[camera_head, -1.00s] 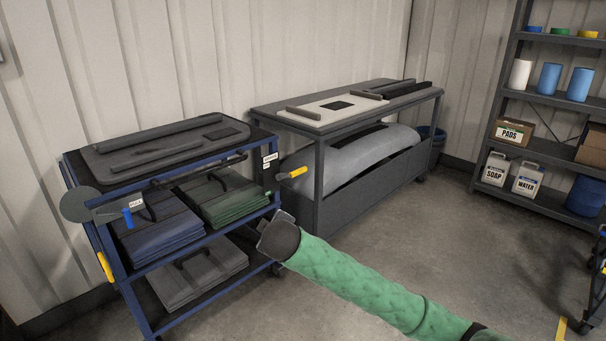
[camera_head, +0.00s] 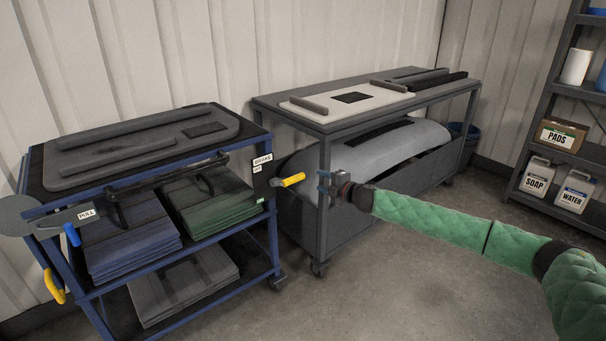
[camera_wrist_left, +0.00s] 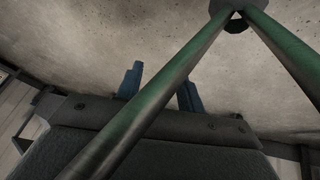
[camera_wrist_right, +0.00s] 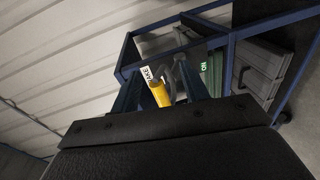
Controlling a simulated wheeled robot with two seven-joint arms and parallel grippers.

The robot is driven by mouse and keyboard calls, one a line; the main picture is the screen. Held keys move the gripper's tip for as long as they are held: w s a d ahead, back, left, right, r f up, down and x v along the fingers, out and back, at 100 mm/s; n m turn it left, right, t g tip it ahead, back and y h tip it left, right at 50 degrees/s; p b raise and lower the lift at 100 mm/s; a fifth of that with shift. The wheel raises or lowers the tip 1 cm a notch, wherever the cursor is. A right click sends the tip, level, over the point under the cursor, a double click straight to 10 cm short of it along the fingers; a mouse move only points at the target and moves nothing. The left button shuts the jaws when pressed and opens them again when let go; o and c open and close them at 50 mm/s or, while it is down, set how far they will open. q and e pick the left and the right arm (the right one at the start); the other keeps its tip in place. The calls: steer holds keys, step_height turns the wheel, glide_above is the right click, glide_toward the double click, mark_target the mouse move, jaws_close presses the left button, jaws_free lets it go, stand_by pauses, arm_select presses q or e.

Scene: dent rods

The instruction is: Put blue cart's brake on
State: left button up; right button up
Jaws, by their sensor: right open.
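The blue cart (camera_head: 268,235) stands at the left against the wall. On its right front post is a small plate labelled BRAKE (camera_head: 262,159), with a second small label under it that seems to read OFF. A lever with a yellow handle (camera_head: 293,180) sticks out to the right from there. My right gripper (camera_head: 324,182) is open just right of the handle's tip, facing it. In the right wrist view the yellow handle (camera_wrist_right: 159,94) appears between the open fingers. Whether they touch it is unclear.
A grey cart (camera_head: 322,215) with a large grey panel stands close behind the lever and my right gripper. A blue handle by a PULL label (camera_head: 87,213) and another yellow handle (camera_head: 53,287) are on the blue cart's left end. Shelves (camera_head: 560,120) stand at right. Floor in front is clear.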

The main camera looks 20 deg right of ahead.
mark_target(297, 181)
steer(key=s+a+r+n+g+y, duration=0.2)
steer(key=s+a+n+y, duration=0.1)
steer(key=a+n+y, duration=0.2)
arm_select(q)
steer(key=shift+w+d+r+t+h, duration=0.15)
steer(key=shift+w+d+r+t, duration=0.1)
steer(key=shift+w+r+t, duration=0.4)
steer(key=shift+w+d+r+t+h, duration=0.2)
steer(key=shift+w+t, duration=0.25)
steer(key=shift+w, duration=0.45)
arm_select(e)
steer(key=shift+f+x, duration=0.15)
steer(key=shift+x, duration=1.75)
steer(key=shift+f+x, duration=0.1)
steer(key=shift+x, duration=1.8)
steer(key=shift+d, duration=0.1)
jaws_close()
